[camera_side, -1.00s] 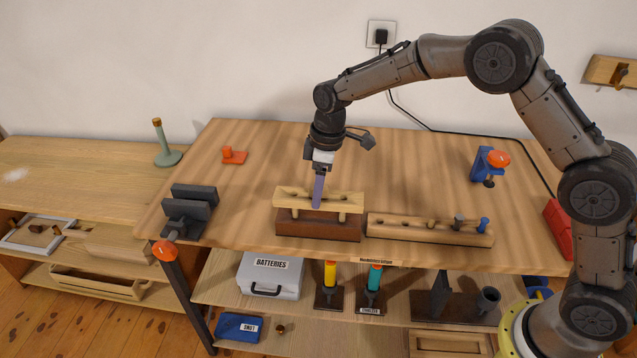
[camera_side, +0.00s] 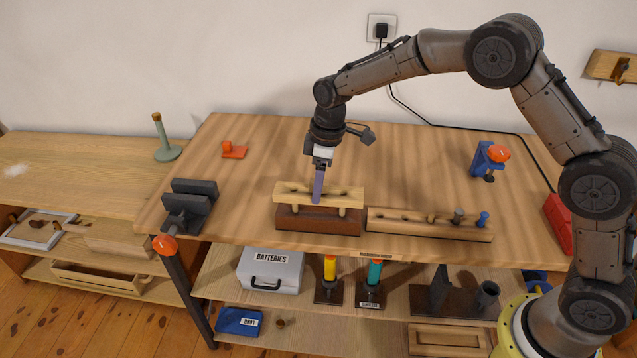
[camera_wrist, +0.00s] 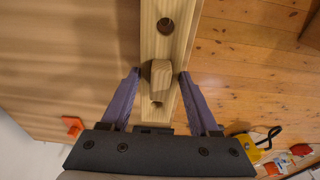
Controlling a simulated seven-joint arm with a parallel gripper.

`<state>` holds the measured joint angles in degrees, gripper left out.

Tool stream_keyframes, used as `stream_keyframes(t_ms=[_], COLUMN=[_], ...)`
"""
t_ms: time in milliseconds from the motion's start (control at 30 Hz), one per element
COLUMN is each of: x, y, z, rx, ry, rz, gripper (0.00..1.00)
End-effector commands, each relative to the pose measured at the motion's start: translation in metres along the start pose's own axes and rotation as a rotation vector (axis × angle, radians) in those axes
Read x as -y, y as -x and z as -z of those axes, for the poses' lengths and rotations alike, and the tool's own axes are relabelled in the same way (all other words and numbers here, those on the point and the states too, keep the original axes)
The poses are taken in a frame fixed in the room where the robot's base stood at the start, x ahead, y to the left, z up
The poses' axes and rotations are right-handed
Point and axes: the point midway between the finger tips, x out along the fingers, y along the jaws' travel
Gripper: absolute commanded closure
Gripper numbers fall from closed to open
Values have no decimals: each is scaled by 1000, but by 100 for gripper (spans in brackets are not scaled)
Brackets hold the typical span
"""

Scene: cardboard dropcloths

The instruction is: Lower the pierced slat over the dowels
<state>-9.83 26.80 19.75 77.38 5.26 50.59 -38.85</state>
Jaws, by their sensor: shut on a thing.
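The pierced slat (camera_side: 345,196) is a pale wooden bar with holes along its top. It lies level just above a dark reddish-brown block (camera_side: 318,222). Two short pale dowels, the left one (camera_side: 295,210) and the right one (camera_side: 342,212), show between slat and block. Whether their tips are inside the holes is hidden. My gripper (camera_side: 318,201) is shut on the slat near its middle, its purple fingers pointing down. In the wrist view the fingers stand on either side of the slat (camera_wrist: 170,45). An open hole and a raised wooden piece (camera_wrist: 162,73) show on it.
A pale rack (camera_side: 400,224) with several pegs, one blue, stands close to the right. A dark vise (camera_side: 187,208) is at the left edge. An orange piece (camera_side: 234,151) and a blue clamp (camera_side: 484,160) stand farther back. The table behind the slat is clear.

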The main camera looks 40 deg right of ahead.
Motion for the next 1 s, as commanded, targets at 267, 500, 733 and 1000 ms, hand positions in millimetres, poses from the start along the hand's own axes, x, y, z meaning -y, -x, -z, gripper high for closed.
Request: stream_keyframes(t_ms=[267, 500, 733, 1000], x=[0, 0, 0, 0], y=[-2, -7, -12, -18], z=[0, 0, -1, -2], rx=[-1, -1, -1, -1], ry=[0, 0, 0, 0], rz=[-1, 0, 0, 0], gripper=[100, 100, 100, 100])
